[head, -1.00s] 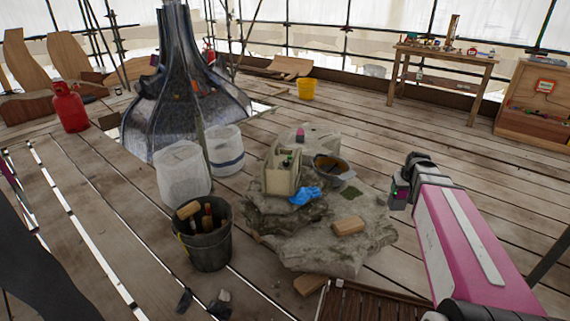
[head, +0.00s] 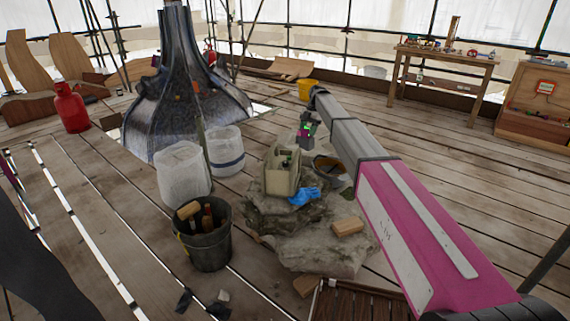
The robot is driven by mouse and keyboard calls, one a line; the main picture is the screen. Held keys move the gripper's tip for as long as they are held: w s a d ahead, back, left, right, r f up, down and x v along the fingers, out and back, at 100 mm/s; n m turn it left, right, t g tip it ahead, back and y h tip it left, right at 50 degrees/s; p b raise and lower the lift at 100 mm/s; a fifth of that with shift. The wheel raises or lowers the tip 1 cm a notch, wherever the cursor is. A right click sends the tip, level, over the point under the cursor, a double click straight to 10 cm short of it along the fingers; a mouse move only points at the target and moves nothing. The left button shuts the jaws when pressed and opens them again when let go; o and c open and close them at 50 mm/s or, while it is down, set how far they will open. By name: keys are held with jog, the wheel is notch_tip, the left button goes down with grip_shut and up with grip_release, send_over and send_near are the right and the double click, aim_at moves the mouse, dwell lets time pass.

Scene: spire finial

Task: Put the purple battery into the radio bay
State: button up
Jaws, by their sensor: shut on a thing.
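The beige box-shaped radio (head: 281,183) stands upright on the grey stone, with a dark opening and a small green spot near its top. The inside of its bay is too small to make out. My gripper (head: 305,138) is above and behind the radio, slightly to its right, pointing down. The battery is apart from the radio. My arm and gripper hide part of the stone behind.
A blue cloth (head: 304,196) lies against the radio's front right. A dark bowl (head: 329,168) is to its right, and a wooden block (head: 347,227) sits on the stone (head: 318,252). A bucket of tools (head: 203,248) and white tubs (head: 182,174) stand left.

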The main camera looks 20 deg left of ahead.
jog(key=w+a+f+n+h, duration=0.2)
jog(key=a+n, duration=0.5)
jog(key=a, duration=0.5)
notch_tip(320, 180, down, 9)
jog(key=shift+g, duration=0.4)
jog(key=shift+d+f, duration=0.1)
jog(key=shift+f, duration=0.15)
jog(key=o, duration=1.3)
jog(key=shift+o, duration=0.2)
jog(key=shift+r, duration=0.1)
